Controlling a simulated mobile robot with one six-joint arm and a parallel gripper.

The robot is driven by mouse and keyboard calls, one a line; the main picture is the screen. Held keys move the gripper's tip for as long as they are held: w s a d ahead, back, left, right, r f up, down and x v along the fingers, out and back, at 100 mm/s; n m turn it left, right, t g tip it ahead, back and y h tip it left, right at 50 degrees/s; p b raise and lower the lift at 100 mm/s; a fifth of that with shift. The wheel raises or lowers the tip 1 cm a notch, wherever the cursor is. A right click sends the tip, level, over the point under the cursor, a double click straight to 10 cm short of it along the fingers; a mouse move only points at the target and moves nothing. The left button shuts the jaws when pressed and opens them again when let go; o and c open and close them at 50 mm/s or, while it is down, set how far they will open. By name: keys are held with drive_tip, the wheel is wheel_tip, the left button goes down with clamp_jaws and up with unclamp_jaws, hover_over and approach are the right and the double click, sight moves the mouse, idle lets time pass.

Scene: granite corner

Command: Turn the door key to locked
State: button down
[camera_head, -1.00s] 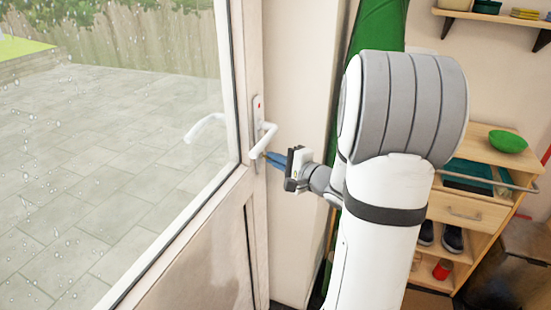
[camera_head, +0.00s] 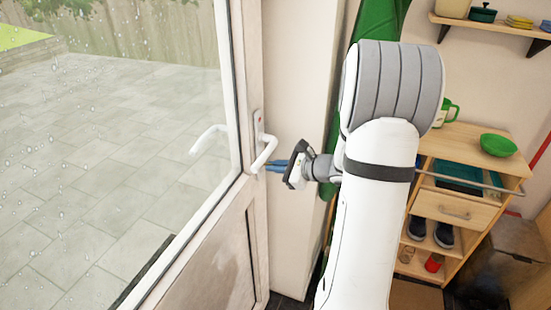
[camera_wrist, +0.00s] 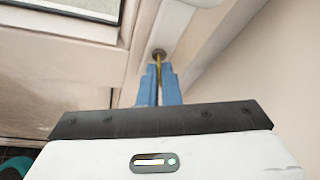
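The white glazed door (camera_head: 248,220) has a white lever handle (camera_head: 265,153) on a pale plate with a small red mark (camera_head: 260,124). In the wrist view, the brass door key (camera_wrist: 159,63) sits in a dark round lock (camera_wrist: 159,53), below the white handle plate (camera_wrist: 178,18). My gripper (camera_wrist: 159,72) has blue fingers close together on either side of the key, seemingly shut on it. The key's head is hidden between them. In the head view my gripper (camera_head: 269,166) reaches the door edge just below the handle; the key is too small to make out there.
A green curtain (camera_head: 375,22) hangs behind my arm. On the right stands a wooden shelf unit (camera_head: 440,178) with a rail, green bowl (camera_head: 498,145) and shoes (camera_head: 444,234). A wall (camera_head: 300,100) lies close beside the door edge.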

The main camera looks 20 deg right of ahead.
drive_tip(key=shift+m+g+y+p, duration=0.85)
drive_tip(key=shift+m+p, duration=0.65)
drive_tip(key=shift+p, duration=0.75)
drive_tip(key=c, duration=1.6)
unclamp_jaws()
drive_tip(key=shift+w, duration=0.1)
drive_tip(key=shift+c, duration=0.2)
drive_tip(key=shift+d, duration=0.15)
drive_tip(key=v, duration=0.7)
drive_tip(key=shift+s+r+b, duration=0.2)
drive_tip(key=shift+s+b, duration=0.1)
drive_tip(key=shift+b, duration=0.05)
